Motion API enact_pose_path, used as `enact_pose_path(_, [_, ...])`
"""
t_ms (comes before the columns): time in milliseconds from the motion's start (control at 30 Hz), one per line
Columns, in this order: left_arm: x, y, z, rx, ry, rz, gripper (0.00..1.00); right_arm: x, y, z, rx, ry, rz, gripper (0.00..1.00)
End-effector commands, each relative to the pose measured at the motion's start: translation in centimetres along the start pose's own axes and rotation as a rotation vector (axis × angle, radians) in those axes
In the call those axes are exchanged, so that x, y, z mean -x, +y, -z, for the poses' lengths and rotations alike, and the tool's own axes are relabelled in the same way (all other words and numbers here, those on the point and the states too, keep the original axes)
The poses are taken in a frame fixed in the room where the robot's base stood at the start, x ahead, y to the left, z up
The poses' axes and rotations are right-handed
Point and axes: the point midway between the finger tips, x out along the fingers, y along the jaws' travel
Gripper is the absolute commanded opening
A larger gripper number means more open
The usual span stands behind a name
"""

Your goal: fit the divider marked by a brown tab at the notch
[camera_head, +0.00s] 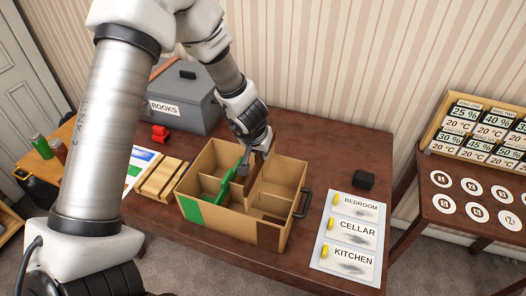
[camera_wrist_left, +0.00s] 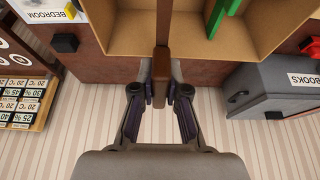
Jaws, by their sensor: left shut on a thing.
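The cardboard box (camera_head: 222,218) stands open on the dark table, with a green patch (camera_head: 190,209) and a brown patch (camera_head: 269,236) on its front wall. A divider with a green tab (camera_head: 228,184) stands in its left part. My left gripper (camera_head: 256,150) is over the box's back wall, shut on the divider with the brown tab (camera_head: 255,180). In the left wrist view the brown tab (camera_wrist_left: 161,78) is between the fingers and the divider reaches away into the box. The divider looks upright; I cannot tell whether it is in its notch. My right gripper is out of view.
A grey BOOKS box (camera_head: 185,105) stands behind left, with a red object (camera_head: 160,133) near it. Wooden strips (camera_head: 160,180) lie left of the cardboard box. A black handle (camera_head: 302,203), a label sheet (camera_head: 348,238) and a black block (camera_head: 364,179) are at right.

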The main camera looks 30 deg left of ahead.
Motion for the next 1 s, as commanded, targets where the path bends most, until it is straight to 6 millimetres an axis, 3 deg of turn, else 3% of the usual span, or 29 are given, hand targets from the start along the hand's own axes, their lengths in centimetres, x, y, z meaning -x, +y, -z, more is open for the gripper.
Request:
enact_pose_path(267, [0.3,0.0,0.1,-0.003,-0.001,0.0,0.0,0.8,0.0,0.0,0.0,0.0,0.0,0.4])
enact_pose_path(600, [-3.7,0.0,-1.5,-0.002,0.0,0.0,0.0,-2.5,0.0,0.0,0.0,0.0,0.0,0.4])
enact_pose_path(1000, [-4.6,0.0,-1.9,-0.001,0.001,0.0,0.0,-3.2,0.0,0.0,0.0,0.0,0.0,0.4])
